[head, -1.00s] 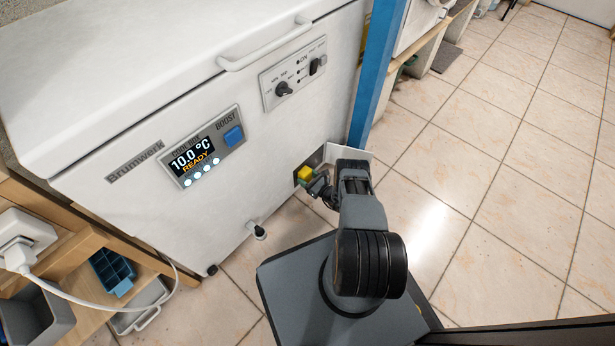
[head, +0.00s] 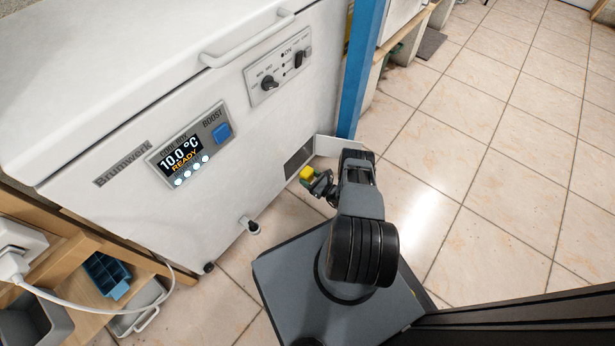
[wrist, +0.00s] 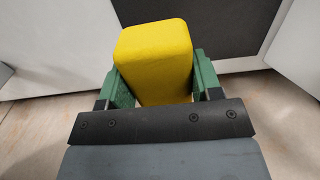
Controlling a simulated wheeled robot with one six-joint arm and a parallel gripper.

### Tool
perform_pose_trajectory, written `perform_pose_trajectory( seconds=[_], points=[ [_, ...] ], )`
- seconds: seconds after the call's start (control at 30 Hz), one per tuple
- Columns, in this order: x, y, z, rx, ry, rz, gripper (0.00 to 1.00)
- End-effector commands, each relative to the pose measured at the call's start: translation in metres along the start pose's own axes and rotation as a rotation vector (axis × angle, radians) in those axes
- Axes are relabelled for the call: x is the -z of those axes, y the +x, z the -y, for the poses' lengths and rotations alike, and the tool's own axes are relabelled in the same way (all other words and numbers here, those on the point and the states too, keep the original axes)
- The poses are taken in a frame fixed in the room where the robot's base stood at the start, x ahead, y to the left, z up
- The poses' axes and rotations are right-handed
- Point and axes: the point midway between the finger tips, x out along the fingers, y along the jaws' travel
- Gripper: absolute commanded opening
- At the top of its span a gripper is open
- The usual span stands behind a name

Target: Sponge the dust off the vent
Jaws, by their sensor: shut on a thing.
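My gripper (wrist: 153,88) is shut on a yellow sponge (wrist: 155,50), with its green fingers on both sides of it. In the head view the sponge (head: 306,173) shows at the tip of my gripper (head: 318,182), low in front of the white chest freezer (head: 130,207). The vent (head: 298,162) is a dark grey panel low at the right end of the freezer front. In the wrist view a dark grey surface (wrist: 232,22), probably the vent, lies beyond the sponge. The sponge appears apart from the vent. I cannot make out dust on it.
A white flap (head: 328,147) stands open beside the vent, near a blue post (head: 361,75). A drain spout (head: 250,226) sticks out low on the freezer front. Wooden shelving (head: 75,245) stands at the left. Tiled floor (head: 470,190) is clear at the right.

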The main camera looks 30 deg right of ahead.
Motion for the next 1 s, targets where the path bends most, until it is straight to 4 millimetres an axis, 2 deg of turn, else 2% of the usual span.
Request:
perform_pose_trajectory(
  seconds=[0.27,0.63,0.9,1.0],
  points=[
    [0.000,-0.004,0.000,0.001,0.001,-0.001,0.40],
    [0.000,-0.029,0.001,0.002,0.000,0.000,0.40],
    [-0.001,-0.030,0.001,0.000,0.000,0.000,0.40],
    [-0.008,-0.026,0.003,-0.009,-0.001,0.001,0.40]
  ],
)
